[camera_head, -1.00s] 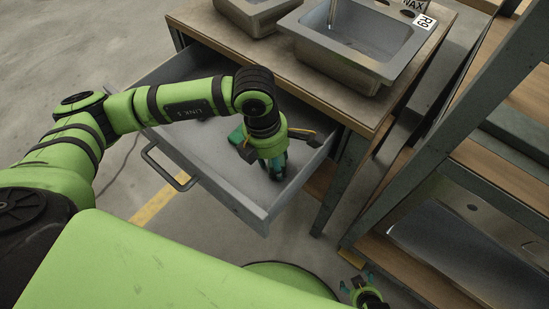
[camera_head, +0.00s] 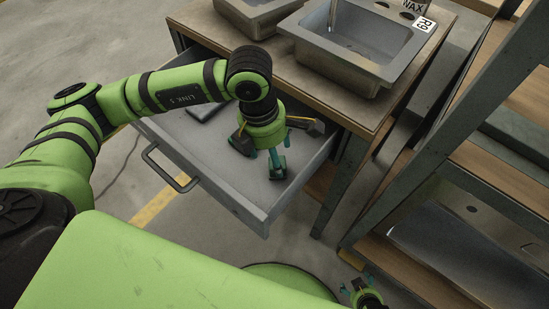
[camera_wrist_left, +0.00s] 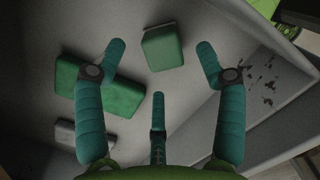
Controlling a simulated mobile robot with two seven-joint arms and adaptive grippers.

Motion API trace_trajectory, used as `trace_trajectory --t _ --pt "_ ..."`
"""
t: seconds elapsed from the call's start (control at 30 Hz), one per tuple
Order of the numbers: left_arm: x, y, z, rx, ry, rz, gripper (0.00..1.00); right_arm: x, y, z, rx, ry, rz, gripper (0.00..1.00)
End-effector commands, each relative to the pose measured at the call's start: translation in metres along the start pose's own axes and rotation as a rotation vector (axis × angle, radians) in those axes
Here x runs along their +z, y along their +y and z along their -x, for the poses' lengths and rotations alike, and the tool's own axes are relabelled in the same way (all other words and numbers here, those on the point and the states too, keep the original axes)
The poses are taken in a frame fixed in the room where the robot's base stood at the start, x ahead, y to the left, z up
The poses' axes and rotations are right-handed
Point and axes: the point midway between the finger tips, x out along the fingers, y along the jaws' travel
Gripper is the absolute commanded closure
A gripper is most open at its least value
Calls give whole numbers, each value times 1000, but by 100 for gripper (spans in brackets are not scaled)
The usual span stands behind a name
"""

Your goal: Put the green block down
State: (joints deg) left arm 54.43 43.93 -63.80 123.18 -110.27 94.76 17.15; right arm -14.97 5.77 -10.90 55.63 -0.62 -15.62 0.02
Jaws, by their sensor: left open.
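My left gripper (camera_head: 275,162) hangs inside the open grey drawer. In the left wrist view its teal fingers (camera_wrist_left: 160,65) are spread apart and hold nothing. A small green block (camera_wrist_left: 162,48) rests on the drawer floor just past the fingertips, apart from them. A larger green block (camera_wrist_left: 112,88) lies to its left, partly hidden behind the left finger. In the head view the gripper and wrist largely hide these blocks. My right gripper (camera_head: 358,283) is small at the bottom right, its fingertips apart and nothing seen between them.
The pulled-out drawer (camera_head: 222,199) has low walls around the gripper. A pale grey piece (camera_wrist_left: 66,131) lies at the left in the wrist view. The bench with a metal sink (camera_head: 345,55) stands behind, and a shelf rack (camera_head: 400,170) is at the right.

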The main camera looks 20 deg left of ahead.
Motion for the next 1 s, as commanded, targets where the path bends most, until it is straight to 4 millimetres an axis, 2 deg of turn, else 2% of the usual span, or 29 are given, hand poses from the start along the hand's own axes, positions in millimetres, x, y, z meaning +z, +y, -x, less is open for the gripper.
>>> trace_trajectory --t 0.03,0.2,0.4,0.6,1.0 --pt "1 1 14 5 -5 -3 29 -1 0 1 0 4 0 17" --pt "1 1 50 4 -4 -1 29 0 0 1 0 10 1 17" --pt "0 0 76 2 -2 -1 29 -1 2 0 2 17 3 17" --pt "0 0 82 0 1 0 29 -8 3 -1 3 28 4 17" --pt "0 0 82 0 0 -1 29 -5 2 0 2 24 5 17"
